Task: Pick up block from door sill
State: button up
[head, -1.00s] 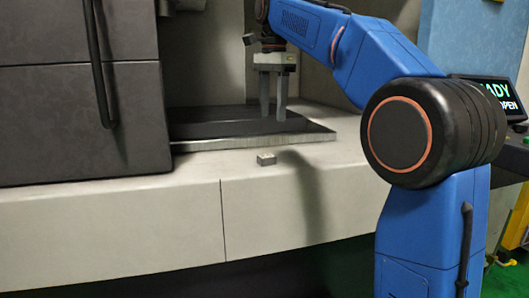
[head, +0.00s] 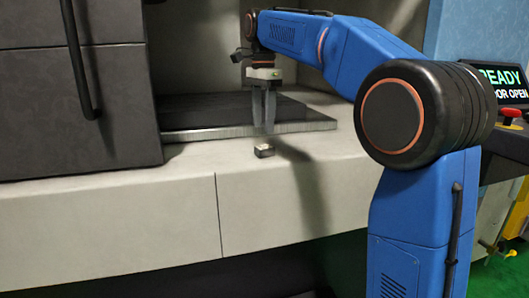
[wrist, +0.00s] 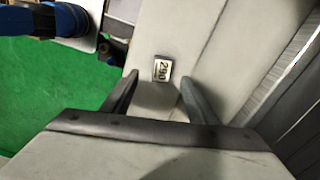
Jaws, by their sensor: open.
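The block (head: 264,151) is a small grey metal piece lying on the pale door sill (head: 120,212), in front of the dark plate's edge. In the wrist view the block (wrist: 162,68) shows a label that seems to read 290, just beyond and between the fingertips. My gripper (head: 264,128) points down above the block in the head view, with a small gap. In the wrist view my gripper (wrist: 158,82) has its two fingers apart with nothing between them.
A dark plate with a metal edge (head: 240,131) lies behind the sill. A dark door with a handle (head: 82,60) stands at the left. A display (head: 500,82) reading READY and DOOR OPEN and a red button (head: 512,113) are at the right. The sill around the block is clear.

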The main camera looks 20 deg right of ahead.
aim_at(264, 147)
notch_tip(264, 147, down, 3)
jog(key=shift+r, duration=0.15)
jog(key=shift+w+d+f, duration=0.15)
jog(key=shift+f, duration=1.2)
jog(key=shift+w+d+f, duration=0.15)
jog(key=shift+f, duration=1.2)
jog(key=c, duration=1.2)
grip_shut()
jog(key=shift+r, duration=0.15)
